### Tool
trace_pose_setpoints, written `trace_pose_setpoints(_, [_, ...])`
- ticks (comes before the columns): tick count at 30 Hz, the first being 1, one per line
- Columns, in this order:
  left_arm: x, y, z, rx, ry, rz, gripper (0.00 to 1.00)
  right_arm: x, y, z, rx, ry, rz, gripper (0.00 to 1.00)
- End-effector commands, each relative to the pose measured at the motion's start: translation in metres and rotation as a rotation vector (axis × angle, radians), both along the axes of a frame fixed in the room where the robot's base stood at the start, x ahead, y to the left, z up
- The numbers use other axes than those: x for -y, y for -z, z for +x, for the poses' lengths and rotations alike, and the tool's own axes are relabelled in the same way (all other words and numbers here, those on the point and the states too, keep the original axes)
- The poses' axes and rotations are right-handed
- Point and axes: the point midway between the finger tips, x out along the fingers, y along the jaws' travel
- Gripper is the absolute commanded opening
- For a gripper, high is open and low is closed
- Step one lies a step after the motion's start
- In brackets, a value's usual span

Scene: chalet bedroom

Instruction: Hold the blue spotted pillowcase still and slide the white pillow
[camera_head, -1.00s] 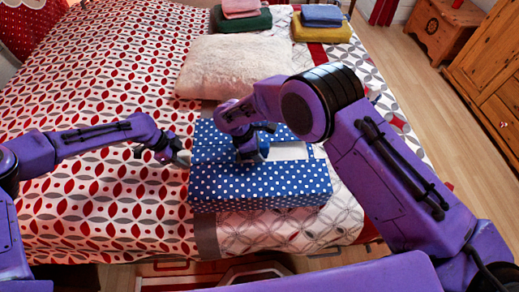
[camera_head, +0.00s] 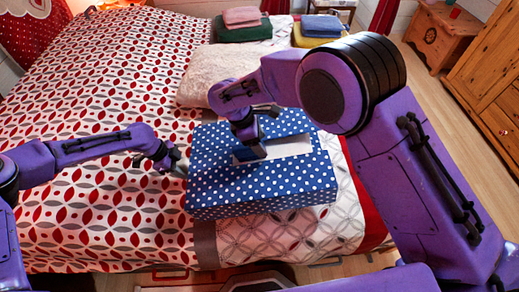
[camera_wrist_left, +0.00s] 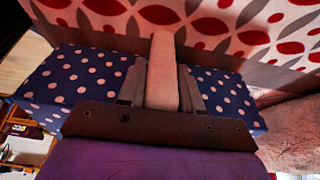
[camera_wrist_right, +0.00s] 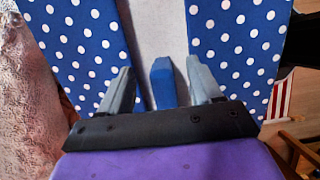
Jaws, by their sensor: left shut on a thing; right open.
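The blue spotted pillowcase (camera_head: 225,192) lies box-like at the front of the bed, with a white strip (camera_head: 292,146) showing in its top; that strip also shows in the right wrist view (camera_wrist_right: 155,30). The whitish fluffy pillow (camera_head: 205,80) lies behind it, partly hidden by my right arm. My left gripper (camera_head: 176,165) is at the pillowcase's left side, shut on a pale tab (camera_wrist_left: 162,70). My right gripper (camera_head: 247,140) is over the pillowcase top, open, with a blue tab (camera_wrist_right: 163,85) standing between its fingers, apart from both.
Wooden furniture (camera_head: 440,35) stands on the right. The patterned bedspread (camera_head: 90,110) is clear to the left.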

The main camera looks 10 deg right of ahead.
Motion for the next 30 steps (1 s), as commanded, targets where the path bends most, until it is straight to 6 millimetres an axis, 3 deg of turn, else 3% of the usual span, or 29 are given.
trace_pose_setpoints(8, [0.003, -0.003, 0.001, 0.003, -0.002, -0.008, 0.0, -0.001, -0.003, -0.001, -0.002, 0.0, 0.002, 0.64])
trace_pose_setpoints(9, [0.003, -0.003, 0.001, 0.003, -0.002, -0.008, 0.47, -0.001, -0.003, -0.001, -0.002, 0.001, 0.002, 0.64])
trace_pose_setpoints(11, [0.003, -0.003, 0.001, 0.002, -0.001, -0.008, 0.64, -0.001, -0.003, -0.001, -0.002, 0.001, 0.002, 0.64])
trace_pose_setpoints(21, [0.001, -0.007, 0.002, 0.004, -0.001, -0.007, 0.64, -0.001, -0.002, -0.001, -0.002, 0.001, 0.002, 0.64])
trace_pose_setpoints(30, [-0.025, -0.072, 0.004, 0.008, -0.001, -0.008, 0.64, -0.001, -0.002, -0.001, -0.002, 0.001, 0.002, 0.64])
